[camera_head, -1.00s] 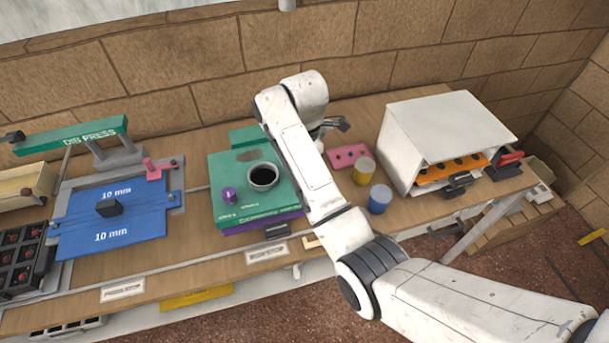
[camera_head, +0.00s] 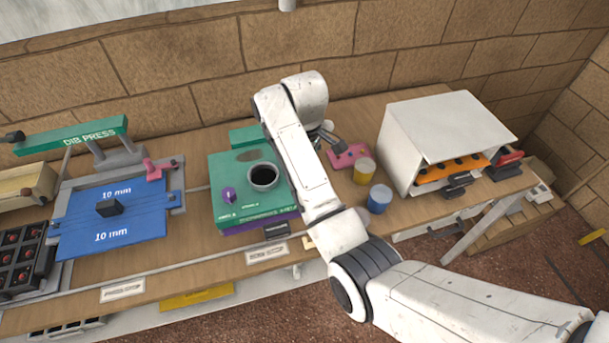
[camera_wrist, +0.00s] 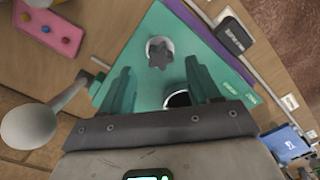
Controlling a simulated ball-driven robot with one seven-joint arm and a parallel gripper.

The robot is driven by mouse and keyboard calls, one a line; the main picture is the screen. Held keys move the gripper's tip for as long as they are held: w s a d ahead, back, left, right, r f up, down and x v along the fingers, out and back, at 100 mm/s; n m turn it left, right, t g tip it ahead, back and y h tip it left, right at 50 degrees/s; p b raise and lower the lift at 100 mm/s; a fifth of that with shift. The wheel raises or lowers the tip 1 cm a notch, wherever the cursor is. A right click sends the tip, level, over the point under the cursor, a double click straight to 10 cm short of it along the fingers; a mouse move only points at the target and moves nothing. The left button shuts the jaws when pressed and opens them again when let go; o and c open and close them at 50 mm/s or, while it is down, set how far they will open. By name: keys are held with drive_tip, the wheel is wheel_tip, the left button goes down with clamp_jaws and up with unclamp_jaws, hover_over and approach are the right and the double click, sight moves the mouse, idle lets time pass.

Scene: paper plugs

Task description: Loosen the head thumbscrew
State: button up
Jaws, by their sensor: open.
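A dark grey star-shaped knob (camera_wrist: 160,54), which looks like the thumbscrew, sits on a pale round base on the teal machine top in the wrist view. My gripper (camera_wrist: 158,66) is open, with its two teal fingers apart and the knob showing in the gap between them. I cannot tell how far the fingertips are above it, and no contact shows. In the head view the teal machine (camera_head: 228,170) stands left of my arm. I cannot make out the star knob there; my arm covers that side of the machine.
A dark-mouthed cup (camera_head: 264,177) and a purple knob (camera_head: 229,195) stand on the machine. A pink block (camera_head: 350,156), a yellow-topped cup (camera_head: 364,171) and a blue cup (camera_head: 379,199) stand right of my arm. A white open box (camera_head: 445,130) is farther right.

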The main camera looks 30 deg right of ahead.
drive_tip(key=m, duration=0.2)
drive_tip(key=shift+m, duration=0.3)
drive_tip(key=shift+f+b, duration=0.6)
drive_tip(key=shift+f, duration=1.45)
drive_tip(key=c, duration=1)
drive_tip(key=shift+r, duration=0.15)
